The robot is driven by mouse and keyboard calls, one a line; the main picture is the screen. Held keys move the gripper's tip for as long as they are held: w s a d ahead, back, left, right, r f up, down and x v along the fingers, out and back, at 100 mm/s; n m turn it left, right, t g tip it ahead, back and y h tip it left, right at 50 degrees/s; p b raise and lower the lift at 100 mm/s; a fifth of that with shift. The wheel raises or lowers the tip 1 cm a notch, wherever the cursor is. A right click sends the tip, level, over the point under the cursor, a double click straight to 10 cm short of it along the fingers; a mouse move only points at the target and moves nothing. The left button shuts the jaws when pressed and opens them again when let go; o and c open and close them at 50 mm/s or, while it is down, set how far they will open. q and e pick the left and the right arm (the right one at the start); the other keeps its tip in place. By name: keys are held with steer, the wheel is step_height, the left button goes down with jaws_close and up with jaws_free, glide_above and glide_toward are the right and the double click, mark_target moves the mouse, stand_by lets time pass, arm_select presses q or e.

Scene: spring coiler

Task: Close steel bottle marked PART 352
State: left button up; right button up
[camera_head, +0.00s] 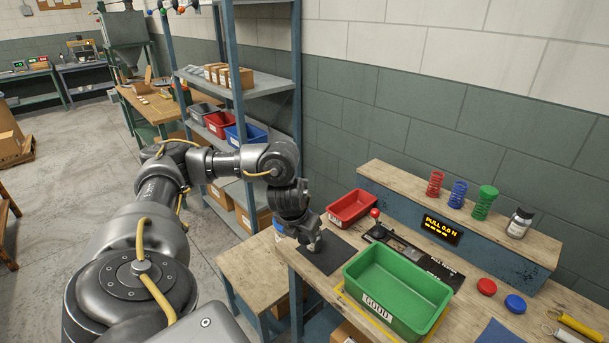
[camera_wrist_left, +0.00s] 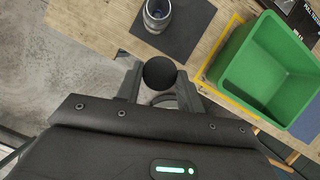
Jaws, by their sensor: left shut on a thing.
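A steel bottle (camera_wrist_left: 157,14) with a bluish band stands on a dark mat (camera_wrist_left: 188,35) at the top of the left wrist view. Its upper part is at the frame edge, and no PART 352 marking can be read. My left gripper (camera_wrist_left: 160,82) is shut on a round black cap (camera_wrist_left: 160,72), held between its fingertips. The cap looks apart from the bottle in that view. In the head view my left gripper (camera_head: 312,243) is over the mat (camera_head: 328,262), and the arm hides much of that spot. My right gripper is not in view.
A green bin (camera_head: 375,305) marked GOOD stands right of the mat, with a red bin (camera_head: 352,207) behind. Red and blue discs (camera_head: 487,287) lie on the bench.

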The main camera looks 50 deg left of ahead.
arm_select(q)
steer(key=shift+w+d+n, duration=0.15)
steer(key=shift+d+n, duration=0.15)
steer(key=shift+d, duration=0.2)
steer(key=w+d+n+g+y+b, duration=0.1)
steer(key=d+n+g+y+b, duration=0.2)
steer(key=d+n, duration=1.1)
steer(key=s+d+r+n+g+h, duration=0.3)
steer(key=d+r+n, duration=0.4)
steer(key=n, duration=1)
steer(key=shift+d+n+g+h, duration=0.3)
steer(key=shift+d+g+h, duration=0.4)
steer(key=shift+d+g, duration=0.75)
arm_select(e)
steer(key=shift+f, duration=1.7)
arm_select(q)
steer(key=shift+r, duration=0.1)
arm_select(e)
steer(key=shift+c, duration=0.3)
